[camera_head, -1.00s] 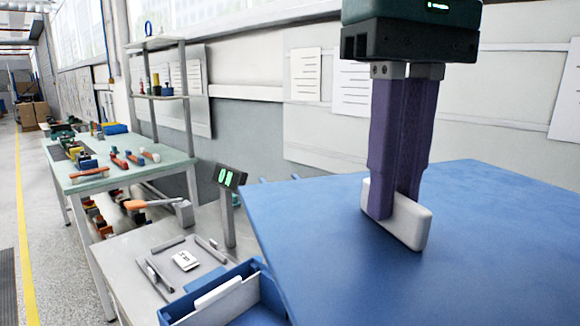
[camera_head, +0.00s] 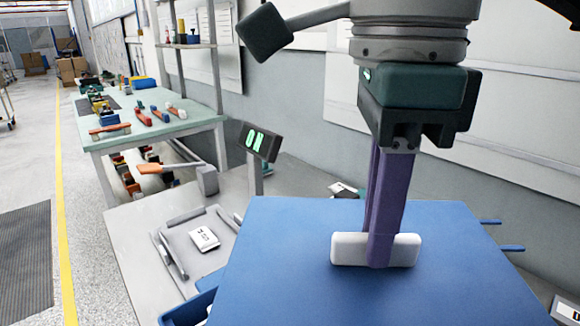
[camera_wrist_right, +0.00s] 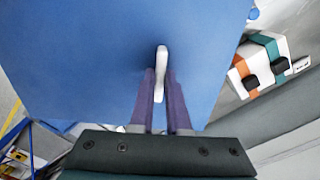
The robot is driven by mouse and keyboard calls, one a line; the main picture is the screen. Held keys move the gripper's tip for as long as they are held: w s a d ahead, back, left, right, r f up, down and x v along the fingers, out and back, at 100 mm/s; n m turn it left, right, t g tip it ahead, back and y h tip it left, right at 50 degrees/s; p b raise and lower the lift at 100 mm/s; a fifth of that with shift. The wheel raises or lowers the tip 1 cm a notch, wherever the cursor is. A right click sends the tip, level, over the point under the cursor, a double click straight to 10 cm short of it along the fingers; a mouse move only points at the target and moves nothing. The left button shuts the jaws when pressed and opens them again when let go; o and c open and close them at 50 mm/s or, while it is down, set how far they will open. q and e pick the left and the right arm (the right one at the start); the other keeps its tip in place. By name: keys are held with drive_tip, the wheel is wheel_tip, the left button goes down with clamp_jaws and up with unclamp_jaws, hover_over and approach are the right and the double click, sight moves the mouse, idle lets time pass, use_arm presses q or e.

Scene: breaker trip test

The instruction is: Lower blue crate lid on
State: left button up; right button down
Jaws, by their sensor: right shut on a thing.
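A flat blue crate lid (camera_head: 290,235) with a white handle (camera_head: 347,250) fills the lower middle of the head view. My right gripper (camera_head: 380,255) has its purple fingers shut on the handle from above. The right wrist view shows the handle (camera_wrist_right: 162,70) between both fingers, with the lid (camera_wrist_right: 90,60) spread beyond. The blue crate (camera_head: 190,308) shows only as a bit of wall at the lower left, beside the lid's edge. The lid hides the rest, so I cannot tell whether lid and crate touch. My left gripper is not in view.
A green-topped workbench (camera_head: 150,130) with tools stands behind. Blue prongs (camera_head: 510,248) stick out right of the lid. Open floor lies at the left.

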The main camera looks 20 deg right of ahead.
sight(369, 278)
drive_tip(key=f+m, duration=0.1)
drive_tip(key=m, duration=0.2)
drive_tip(key=f+m+b, duration=0.1)
drive_tip(key=f+m, duration=0.1)
drive_tip(key=m, duration=0.2)
drive_tip(key=s+a+f+m, duration=0.1)
drive_tip(key=f+m, duration=0.1)
drive_tip(key=m, duration=0.1)
drive_tip(key=shift+s+f+m+b, duration=0.1)
drive_tip(key=shift+f+m+b, duration=0.1)
drive_tip(key=shift+m+b, duration=0.15)
wheel_tip(369, 278, down, 6)
drive_tip(key=s+a+m+b, duration=0.1)
drive_tip(key=s+m+b, duration=0.1)
drive_tip(key=m, duration=1.4)
drive_tip(key=shift+a+f, duration=0.2)
drive_tip(key=shift+f, duration=0.05)
drive_tip(key=shift+s, duration=0.1)
drive_tip(key=shift+f+b, duration=2.3)
drive_tip(key=shift+f, duration=0.4)
drive_tip(key=c, duration=0.8)
unclamp_jaws()
